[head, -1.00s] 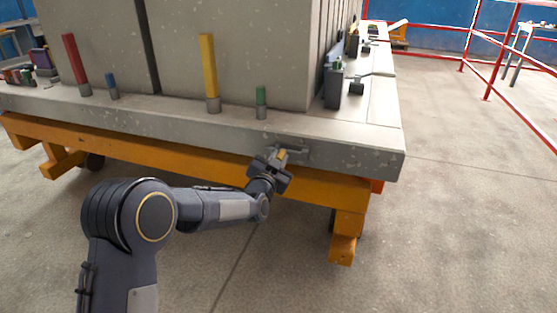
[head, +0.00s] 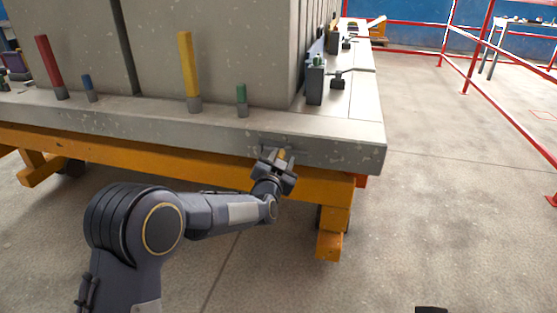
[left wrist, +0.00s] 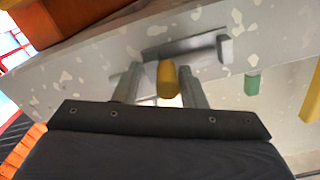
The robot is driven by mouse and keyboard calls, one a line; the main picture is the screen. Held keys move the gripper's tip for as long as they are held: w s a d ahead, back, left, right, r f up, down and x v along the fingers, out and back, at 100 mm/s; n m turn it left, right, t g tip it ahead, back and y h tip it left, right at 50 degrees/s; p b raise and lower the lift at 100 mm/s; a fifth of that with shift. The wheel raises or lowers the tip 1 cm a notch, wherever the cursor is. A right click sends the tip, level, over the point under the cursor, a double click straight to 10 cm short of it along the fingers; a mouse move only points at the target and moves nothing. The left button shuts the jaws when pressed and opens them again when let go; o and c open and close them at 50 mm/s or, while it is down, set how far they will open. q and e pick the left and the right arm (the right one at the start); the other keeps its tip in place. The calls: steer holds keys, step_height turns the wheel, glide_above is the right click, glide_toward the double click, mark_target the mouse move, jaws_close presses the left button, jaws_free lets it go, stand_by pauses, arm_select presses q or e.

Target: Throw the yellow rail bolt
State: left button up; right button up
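The yellow rail bolt (left wrist: 167,80) shows in the left wrist view as a short yellow knob by a grey metal rail (left wrist: 185,46) on the side of the concrete slab. My left gripper (left wrist: 160,88) is open, its two fingers on either side of the knob with a visible gap at each side. In the head view the left gripper (head: 277,162) is at the slab's front face, and a bit of the yellow knob shows between its fingers. The gripper hides most of the rail there.
The concrete slab (head: 335,147) rests on an orange frame (head: 200,166). Red (head: 49,67), blue (head: 89,88), yellow (head: 189,72) and green (head: 242,100) pegs stand along its front edge. Red railings (head: 510,125) stand at the right; the floor between is clear.

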arm_select(q)
steer(key=shift+a, duration=0.1)
steer(key=shift+s, duration=0.1)
steer(key=v, duration=0.7)
steer(key=shift+s+p, duration=0.2)
steer(key=shift+p, duration=0.2)
steer(key=shift+a, duration=0.1)
